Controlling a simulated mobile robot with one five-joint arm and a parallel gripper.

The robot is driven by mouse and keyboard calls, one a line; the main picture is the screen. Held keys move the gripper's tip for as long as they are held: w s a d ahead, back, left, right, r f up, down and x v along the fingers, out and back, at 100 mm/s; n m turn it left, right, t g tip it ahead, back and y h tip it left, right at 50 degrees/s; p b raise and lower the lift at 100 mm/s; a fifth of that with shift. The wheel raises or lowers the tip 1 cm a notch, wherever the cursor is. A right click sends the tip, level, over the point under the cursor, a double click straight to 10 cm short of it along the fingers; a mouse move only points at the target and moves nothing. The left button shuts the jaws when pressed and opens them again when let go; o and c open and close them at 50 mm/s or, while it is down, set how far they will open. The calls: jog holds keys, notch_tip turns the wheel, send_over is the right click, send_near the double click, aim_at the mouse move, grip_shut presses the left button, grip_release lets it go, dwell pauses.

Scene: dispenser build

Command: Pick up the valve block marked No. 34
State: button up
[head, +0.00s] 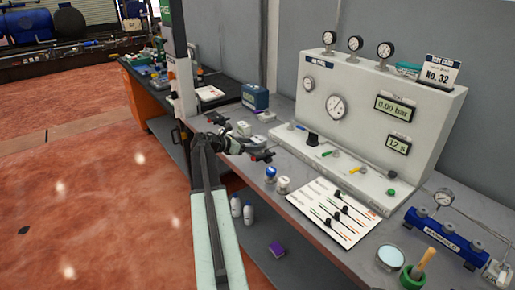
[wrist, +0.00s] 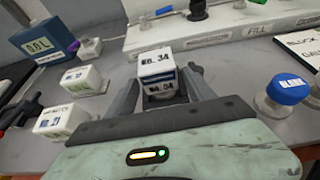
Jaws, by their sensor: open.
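The valve block marked No. 34 (wrist: 157,66) is a small white block with dark lettering and a blue band. In the wrist view it stands upright on the grey bench, between the two fingers of my gripper (wrist: 160,84). The fingers are open, one on each side of it. I cannot tell whether either finger touches it. In the head view my gripper (head: 252,150) is low over the bench, and I cannot make out the No. 34 block there.
Two other white labelled blocks (wrist: 85,82) and a blue box (wrist: 43,48) stand to the left. A blue-capped jar (wrist: 288,90) stands to the right. The white test panel (head: 375,110) rises behind, with its base close beyond the block. A printed sheet (head: 335,212) lies nearer.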

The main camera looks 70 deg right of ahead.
aim_at(253, 144)
jog(key=b+x, duration=0.2)
jog(key=x, duration=0.3)
jog(key=shift+w+d+f, duration=0.1)
grip_shut()
notch_tip(253, 144, up, 10)
jog(key=p, duration=1)
